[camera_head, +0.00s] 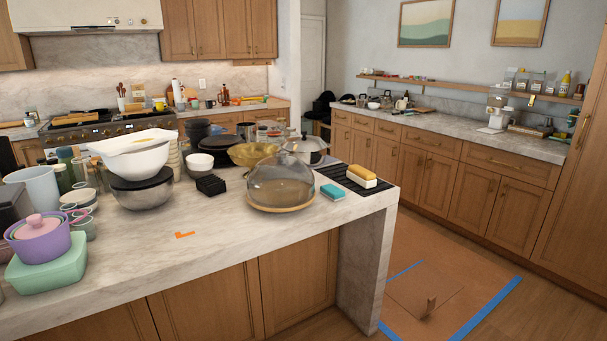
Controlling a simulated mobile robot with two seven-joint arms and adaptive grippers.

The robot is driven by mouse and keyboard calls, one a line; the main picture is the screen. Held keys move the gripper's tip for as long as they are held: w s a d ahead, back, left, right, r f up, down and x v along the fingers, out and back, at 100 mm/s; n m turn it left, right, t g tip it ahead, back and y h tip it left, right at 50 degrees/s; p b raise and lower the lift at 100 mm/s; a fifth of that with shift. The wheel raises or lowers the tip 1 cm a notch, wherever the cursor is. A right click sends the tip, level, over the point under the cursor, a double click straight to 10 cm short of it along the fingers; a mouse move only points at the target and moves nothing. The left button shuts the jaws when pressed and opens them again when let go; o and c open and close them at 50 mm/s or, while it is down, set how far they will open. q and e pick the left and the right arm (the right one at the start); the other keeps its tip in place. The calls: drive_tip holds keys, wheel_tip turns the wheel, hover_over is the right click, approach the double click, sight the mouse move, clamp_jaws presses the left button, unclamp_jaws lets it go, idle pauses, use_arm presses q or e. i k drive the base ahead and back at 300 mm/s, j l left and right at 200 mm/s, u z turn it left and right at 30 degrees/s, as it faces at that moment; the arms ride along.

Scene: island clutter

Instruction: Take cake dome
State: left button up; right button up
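The cake dome (281,181) is a clear, smoky-tinted cover on a round wooden base (281,208). It stands on the marble island (220,245), right of the middle and close to the front edge. Part of a yellowish bowl and a pot shows behind it. The inside of the dome looks empty. Neither of my grippers is in view.
Left of the dome sits a black slotted holder (211,185); right of it lie a teal box (332,192) and a butter-like block (361,176) on a black mat. A yellowish bowl (252,153) and a lidded pot (306,148) stand behind. Front marble is mostly clear.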

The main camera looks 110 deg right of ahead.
sight(279, 181)
drive_tip(key=z, duration=3.55)
drive_tip(key=i+l+u, duration=0.25)
drive_tip(key=i+l, duration=0.25)
drive_tip(key=i+l+u, duration=0.3)
drive_tip(key=i+l, duration=0.15)
drive_tip(key=l, duration=0.15)
